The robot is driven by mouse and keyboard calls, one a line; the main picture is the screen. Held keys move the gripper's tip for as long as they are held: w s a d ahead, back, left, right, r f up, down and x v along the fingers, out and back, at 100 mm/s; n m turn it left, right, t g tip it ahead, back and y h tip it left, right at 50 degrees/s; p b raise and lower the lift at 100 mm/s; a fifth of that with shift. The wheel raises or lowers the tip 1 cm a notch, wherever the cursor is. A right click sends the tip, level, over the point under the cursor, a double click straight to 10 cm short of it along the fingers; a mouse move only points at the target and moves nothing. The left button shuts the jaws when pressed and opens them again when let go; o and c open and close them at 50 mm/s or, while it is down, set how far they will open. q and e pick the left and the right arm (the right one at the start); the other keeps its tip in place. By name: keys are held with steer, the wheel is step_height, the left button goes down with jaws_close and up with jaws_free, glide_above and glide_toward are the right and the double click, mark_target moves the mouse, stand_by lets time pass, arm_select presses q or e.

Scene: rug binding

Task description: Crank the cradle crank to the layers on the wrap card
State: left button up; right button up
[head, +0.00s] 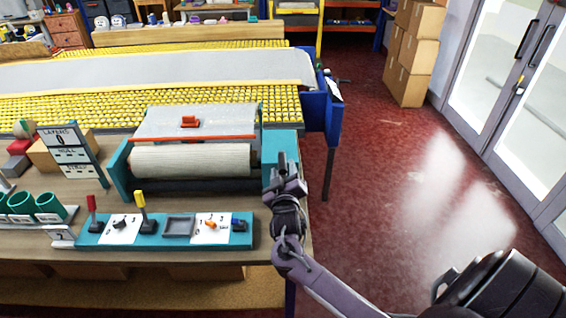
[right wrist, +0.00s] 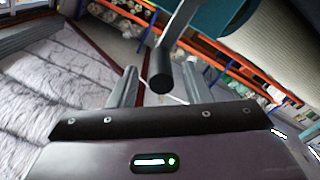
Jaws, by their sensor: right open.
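The teal cradle (head: 119,172) holds a cream roll (head: 190,160) on the bench. The cradle crank shows in the right wrist view as a grey arm with a black handle (right wrist: 161,70). In the head view the crank is largely hidden at my gripper. My right gripper (head: 284,178) is open at the cradle's right end; its fingers (right wrist: 160,92) stand either side of the handle in its wrist view, and contact cannot be told. My left gripper is not in view.
A teal control panel (head: 165,231) with red and yellow levers lies in front of the cradle. Green cups (head: 48,205) stand at the left. A yellow roller table (head: 200,108) lies behind. Cardboard boxes (head: 410,55) stand at the back right; the red floor (head: 400,170) is open.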

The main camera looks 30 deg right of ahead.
steer(key=shift+x, duration=1.45)
steer(key=shift+a, duration=0.1)
jaws_close()
